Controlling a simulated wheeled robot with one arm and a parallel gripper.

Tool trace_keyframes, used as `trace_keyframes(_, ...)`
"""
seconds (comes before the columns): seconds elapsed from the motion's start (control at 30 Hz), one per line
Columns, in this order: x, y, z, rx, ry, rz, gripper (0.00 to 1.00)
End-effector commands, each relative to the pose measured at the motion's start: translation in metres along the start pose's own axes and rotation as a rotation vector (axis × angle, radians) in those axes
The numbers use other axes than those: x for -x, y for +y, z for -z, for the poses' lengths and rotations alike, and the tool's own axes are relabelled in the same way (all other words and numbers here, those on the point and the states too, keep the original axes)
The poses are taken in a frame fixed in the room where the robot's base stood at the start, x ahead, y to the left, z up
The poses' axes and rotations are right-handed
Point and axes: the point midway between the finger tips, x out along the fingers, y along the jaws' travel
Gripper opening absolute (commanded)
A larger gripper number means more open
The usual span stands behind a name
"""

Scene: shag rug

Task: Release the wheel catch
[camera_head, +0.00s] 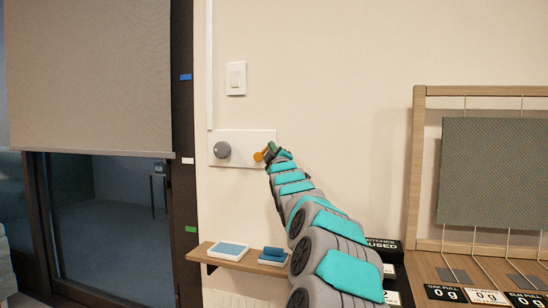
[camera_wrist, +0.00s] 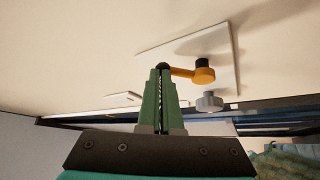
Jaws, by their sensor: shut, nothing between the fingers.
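A white wall plate (camera_head: 240,161) carries a round grey knob (camera_head: 222,150) on its left and a small orange lever (camera_head: 259,156) on its right. In the wrist view the orange lever (camera_wrist: 203,76) has a thick end by a black stub and a thin arm reaching left to a dark tip. The grey knob (camera_wrist: 209,102) also shows there. My gripper (camera_wrist: 159,72) is shut with nothing between its fingers. Its green fingertips are at the lever's dark tip; I cannot tell if they touch. In the head view my gripper (camera_head: 271,149) partly covers the lever's right side.
A light switch (camera_head: 236,78) is above the plate. A wooden shelf (camera_head: 236,259) below holds a white-and-blue box (camera_head: 229,250) and a blue folded item (camera_head: 274,253). A shade (camera_head: 90,75) hangs over glass at left. A wooden frame (camera_head: 419,170) stands at right.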

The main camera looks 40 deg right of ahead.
Motion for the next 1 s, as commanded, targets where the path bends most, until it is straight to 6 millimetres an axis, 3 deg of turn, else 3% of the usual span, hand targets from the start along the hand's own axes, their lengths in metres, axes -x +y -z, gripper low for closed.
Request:
trace_keyframes(0.57, -0.021, 0.005, 0.028, 0.001, -0.001, -0.001, 0.00)
trace_keyframes(1.0, -0.011, 0.005, 0.032, -0.002, 0.001, -0.001, 0.00)
